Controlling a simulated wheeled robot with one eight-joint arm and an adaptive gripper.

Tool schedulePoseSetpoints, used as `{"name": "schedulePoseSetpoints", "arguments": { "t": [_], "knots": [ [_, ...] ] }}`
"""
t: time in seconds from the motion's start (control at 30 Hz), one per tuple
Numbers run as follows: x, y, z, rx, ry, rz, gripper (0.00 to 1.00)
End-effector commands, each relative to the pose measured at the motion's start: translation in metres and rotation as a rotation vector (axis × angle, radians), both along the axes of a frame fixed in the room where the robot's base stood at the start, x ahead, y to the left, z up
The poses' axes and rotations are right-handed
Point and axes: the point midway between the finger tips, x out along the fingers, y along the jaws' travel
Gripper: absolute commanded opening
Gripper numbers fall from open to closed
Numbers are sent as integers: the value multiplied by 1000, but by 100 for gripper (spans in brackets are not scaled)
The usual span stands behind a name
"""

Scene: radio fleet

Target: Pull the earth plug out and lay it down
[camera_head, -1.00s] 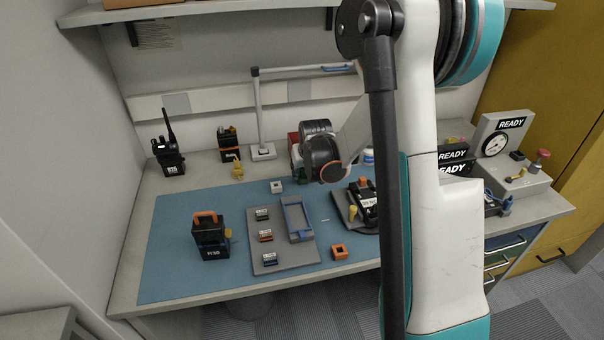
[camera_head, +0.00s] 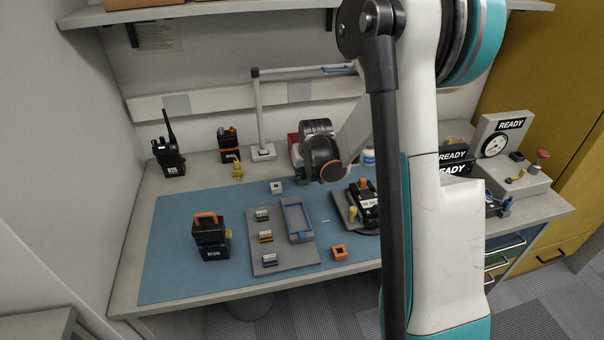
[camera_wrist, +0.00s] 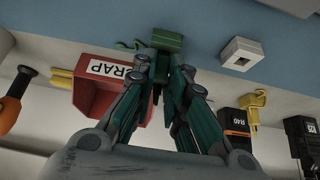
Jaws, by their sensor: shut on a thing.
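A green block-like piece (camera_wrist: 168,40), which looks like the earth plug, sits between my gripper's fingertips (camera_wrist: 165,62) in the wrist view. A short green curl, perhaps its lead, shows at its left side. My gripper is shut on this piece, with the blue mat behind it. I cannot tell whether the piece is seated in anything or touching the mat. In the head view my wrist (camera_head: 320,160) is over the back of the mat and hides most of the fingers and the plug.
A red scrap bin (camera_wrist: 97,95) stands close beside the fingers. A white block (camera_wrist: 241,54) lies on the mat (camera_head: 175,250). A radio (camera_head: 210,240), a grey tray (camera_head: 265,215) and an orange block (camera_head: 339,252) stand nearer the front. The mat's left part has free room.

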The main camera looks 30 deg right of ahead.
Motion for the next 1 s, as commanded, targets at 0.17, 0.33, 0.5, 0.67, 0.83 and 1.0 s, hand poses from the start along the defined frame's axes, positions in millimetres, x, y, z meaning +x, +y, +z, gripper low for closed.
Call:
{"name": "schedulePoseSetpoints", "arguments": {
  "t": [0.17, 0.33, 0.5, 0.67, 0.83, 1.0],
  "knots": [
    [0, 0, 3, 0, 0, 0, 0],
    [0, 0, 5, 0, 0, 0, 0],
    [0, 0, 7, 0, 0, 0, 0],
    [0, 0, 10, 0, 0, 0, 0],
    [0, 0, 12, 0, 0, 0, 0],
    [0, 0, 14, 0, 0, 0, 0]
  ]
}}
